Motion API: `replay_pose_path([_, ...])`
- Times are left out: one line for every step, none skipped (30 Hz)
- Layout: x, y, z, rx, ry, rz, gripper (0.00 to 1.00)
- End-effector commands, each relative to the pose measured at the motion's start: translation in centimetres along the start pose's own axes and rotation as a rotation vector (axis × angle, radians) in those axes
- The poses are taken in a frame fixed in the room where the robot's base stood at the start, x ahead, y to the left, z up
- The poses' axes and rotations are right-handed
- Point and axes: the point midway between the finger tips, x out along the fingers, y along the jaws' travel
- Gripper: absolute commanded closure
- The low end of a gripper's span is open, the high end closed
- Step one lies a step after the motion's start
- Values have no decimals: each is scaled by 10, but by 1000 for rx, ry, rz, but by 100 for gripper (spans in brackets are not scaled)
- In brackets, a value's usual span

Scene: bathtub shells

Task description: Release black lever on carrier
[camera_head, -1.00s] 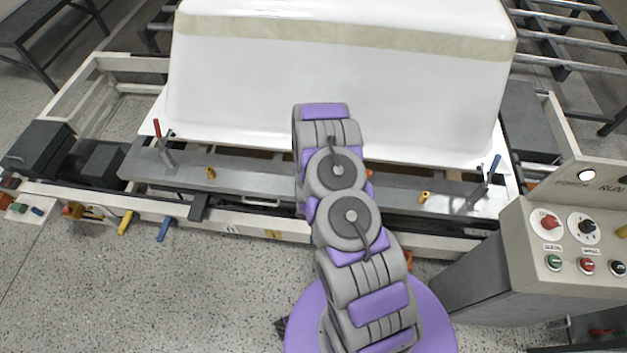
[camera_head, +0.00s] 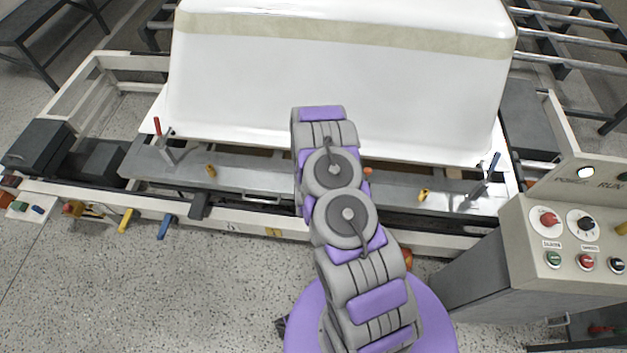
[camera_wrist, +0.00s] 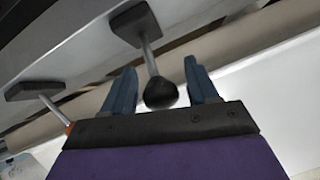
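The black lever shows in the wrist view as a metal rod on a dark mount, ending in a round black knob (camera_wrist: 160,92). My gripper (camera_wrist: 160,68) is open, with one blue-grey finger on each side of the knob. A gap shows between the knob and each finger, and I see no contact. The carrier (camera_head: 250,176) is the grey framed bed under the white tub shell (camera_head: 330,75) in the head view. There my arm hides the gripper and the black lever.
A second lever with an orange tip (camera_wrist: 68,127) stands left of my gripper in the wrist view. A control panel (camera_head: 565,235) stands at the right.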

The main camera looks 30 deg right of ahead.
Motion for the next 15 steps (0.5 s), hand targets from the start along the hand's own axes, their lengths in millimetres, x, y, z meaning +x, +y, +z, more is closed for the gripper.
replay_pose_path([0, 0, 0, 0, 0, 0, 42])
replay_pose_path([0, 0, 0, 0, 0, 0, 42])
replay_pose_path([0, 0, 0, 0, 0, 0, 42])
replay_pose_path([0, 0, 0, 0, 0, 0, 42])
replay_pose_path([0, 0, 0, 0, 1, 0, 42])
replay_pose_path([0, 0, 0, 0, 0, 0, 42])
replay_pose_path([-1, 0, 0, 0, 0, 0, 42])
replay_pose_path([-2, 0, 0, 0, 0, 0, 42])
replay_pose_path([-5, 0, 0, 0, -1, 0, 42])
replay_pose_path([-7, 0, 0, 0, -2, 1, 42])
replay_pose_path([-10, 0, 0, 0, -3, 1, 42])
replay_pose_path([-15, 0, 0, 0, -3, 1, 42])
replay_pose_path([-19, 0, 0, 0, -3, 1, 42])
replay_pose_path([-24, 0, -1, 0, -2, 1, 42])
replay_pose_path([-31, 0, -1, 1, -1, 0, 42])
